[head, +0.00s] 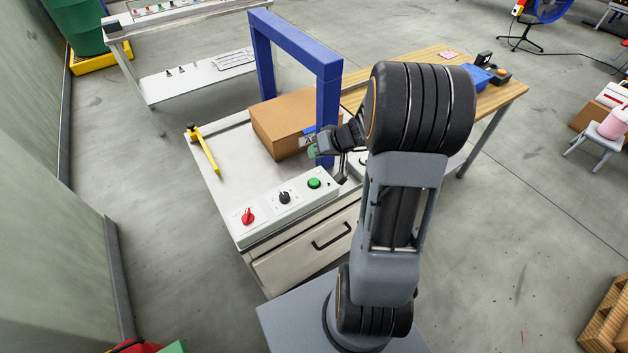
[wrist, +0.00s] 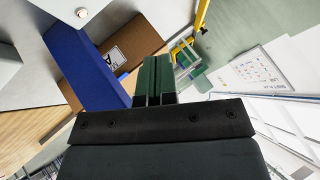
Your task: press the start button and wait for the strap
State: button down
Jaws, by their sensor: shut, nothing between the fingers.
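The green start button (head: 314,183) sits at the right of a light control panel (head: 265,212) on the front of the machine. A black knob (head: 284,197) and a red switch (head: 248,216) are to its left. A cardboard box (head: 283,118) lies on the machine top at the blue arch (head: 328,95); I see no strap around its visible faces. My gripper (head: 313,150) is shut and empty, beside the box and the arch's near post, apart from the button. In the wrist view its green fingers (wrist: 153,78) are together, with the box (wrist: 130,45) and blue post (wrist: 85,55) behind.
A yellow bracket (head: 205,150) stands at the left of the machine top. A wooden bench (head: 420,65) with tools is behind my arm. A white table (head: 195,80) stands at the back left. The floor left of the machine is clear.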

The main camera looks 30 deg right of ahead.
jog(key=shift+f, duration=0.15)
jog(key=b, duration=0.3)
send_over(315, 180)
notch_tip(315, 180, down, 7)
jog(key=shift+r, duration=0.1)
jog(key=shift+s+f+b, duration=0.1)
jog(key=shift+f+b, duration=0.8)
jog(key=shift+b, duration=0.35)
jog(key=shift+f+b, duration=0.95)
jog(key=shift+b, duration=0.8)
dwell(1.7)
jog(key=shift+r, duration=0.15)
jog(key=shift+r+p, duration=0.3)
jog(key=shift+r, duration=0.55)
jog(key=shift+r, duration=0.1)
jog(key=shift+r+p, duration=1.15)
jog(key=shift+r, duration=1.25)
